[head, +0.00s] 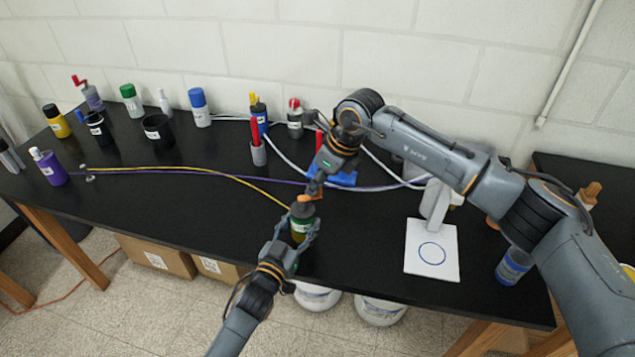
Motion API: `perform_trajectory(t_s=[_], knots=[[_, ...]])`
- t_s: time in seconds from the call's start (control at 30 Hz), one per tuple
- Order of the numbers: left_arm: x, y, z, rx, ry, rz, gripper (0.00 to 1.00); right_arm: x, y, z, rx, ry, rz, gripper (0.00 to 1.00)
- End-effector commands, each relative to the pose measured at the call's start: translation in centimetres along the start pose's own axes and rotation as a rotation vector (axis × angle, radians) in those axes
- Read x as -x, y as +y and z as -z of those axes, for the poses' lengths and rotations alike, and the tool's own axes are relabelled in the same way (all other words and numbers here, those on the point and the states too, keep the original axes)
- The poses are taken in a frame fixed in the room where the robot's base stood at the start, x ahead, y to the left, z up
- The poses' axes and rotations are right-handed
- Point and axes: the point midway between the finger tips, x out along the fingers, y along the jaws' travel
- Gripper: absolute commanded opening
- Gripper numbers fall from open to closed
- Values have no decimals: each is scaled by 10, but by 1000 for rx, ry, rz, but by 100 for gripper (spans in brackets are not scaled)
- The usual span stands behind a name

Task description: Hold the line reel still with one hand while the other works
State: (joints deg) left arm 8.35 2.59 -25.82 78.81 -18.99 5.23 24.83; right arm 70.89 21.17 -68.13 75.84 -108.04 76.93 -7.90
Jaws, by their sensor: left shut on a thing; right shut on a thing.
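A small bottle-like object with a dark top and a green and yellow body (301,224), which I take to be the line reel, stands near the table's front edge. My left gripper (296,236) is shut around its body from the front. My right gripper (311,190) comes down from above and is shut on a small orange piece (305,199) at the top of that object. Whether the orange piece is joined to the top cannot be told. A yellow line (215,174) and a purple line (220,179) run across the table from the left to behind the grippers.
The black table (180,215) is clear at front left. Several bottles and a black cup (158,130) stand along the back left. A blue item (343,178) lies behind my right gripper. A white stand with a blue ring on its base (418,262) and a blue can (513,266) are at right.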

Motion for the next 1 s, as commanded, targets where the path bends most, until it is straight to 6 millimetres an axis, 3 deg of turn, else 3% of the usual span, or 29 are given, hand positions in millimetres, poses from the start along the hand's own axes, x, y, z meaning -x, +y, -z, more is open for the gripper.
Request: perform_trajectory(t_s=[0.13, 0.17, 0.27, 0.67, 1.0], knots=[[0, 0, -1, 1, -2, 1, 17, 1, -1, 0, -1, -2, 2, 0], [0, 0, -1, 1, -2, 1, 17, 1, -1, 0, -1, -2, 2, 20], [0, 0, -1, 1, -2, 1, 17, 1, -1, 0, -2, -1, 2, 40], [0, 0, -1, 1, -2, 0, 17, 7, -1, 0, -2, -2, 2, 42], [0, 0, -1, 1, -2, 1, 17, 72, -1, -1, -1, -4, 4, 42]])
